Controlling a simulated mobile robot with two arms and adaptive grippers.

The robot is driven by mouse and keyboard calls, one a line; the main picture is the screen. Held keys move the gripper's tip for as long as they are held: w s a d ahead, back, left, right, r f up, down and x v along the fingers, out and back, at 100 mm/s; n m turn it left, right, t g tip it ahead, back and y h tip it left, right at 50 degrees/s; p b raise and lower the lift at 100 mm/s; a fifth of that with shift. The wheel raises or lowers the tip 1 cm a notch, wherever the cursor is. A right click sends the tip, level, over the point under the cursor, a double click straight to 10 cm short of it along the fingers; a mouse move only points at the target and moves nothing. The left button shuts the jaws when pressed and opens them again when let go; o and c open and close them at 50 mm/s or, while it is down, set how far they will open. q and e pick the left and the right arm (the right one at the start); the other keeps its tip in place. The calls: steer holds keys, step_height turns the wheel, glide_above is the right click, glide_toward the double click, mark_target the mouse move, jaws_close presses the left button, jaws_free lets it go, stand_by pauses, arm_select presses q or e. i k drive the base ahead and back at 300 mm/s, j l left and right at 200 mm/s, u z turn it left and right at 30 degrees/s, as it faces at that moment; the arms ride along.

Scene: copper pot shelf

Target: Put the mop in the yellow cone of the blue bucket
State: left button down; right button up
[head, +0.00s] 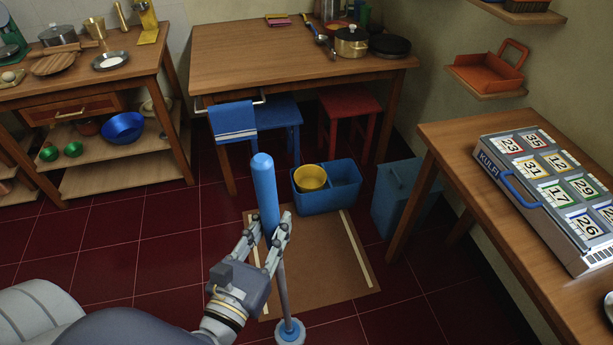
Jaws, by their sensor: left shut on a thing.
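The mop has a blue handle grip (265,190), a grey shaft (283,285) and a pale blue and white head (290,332) near the bottom of the head view. My left gripper (267,229) is shut around the mop just below the blue grip. The mop stands nearly upright, slightly tilted. The blue bucket (327,200) sits beyond the mop, to the right of its handle. The yellow cone (310,177) is in the bucket's left part; the right part looks empty. I cannot tell whether the mop head touches the floor. My right gripper is not in view.
A brown mat (322,258) lies on the dark red tile floor. A blue bin (405,195) stands right of the bucket. A wooden table (280,55) with blue and red stools is behind. Another table (455,145) with a Kulfi box (545,185) is at right.

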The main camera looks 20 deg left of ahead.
mark_target(310, 186)
steer(key=i+j, duration=1.1)
steer(key=i, duration=0.15)
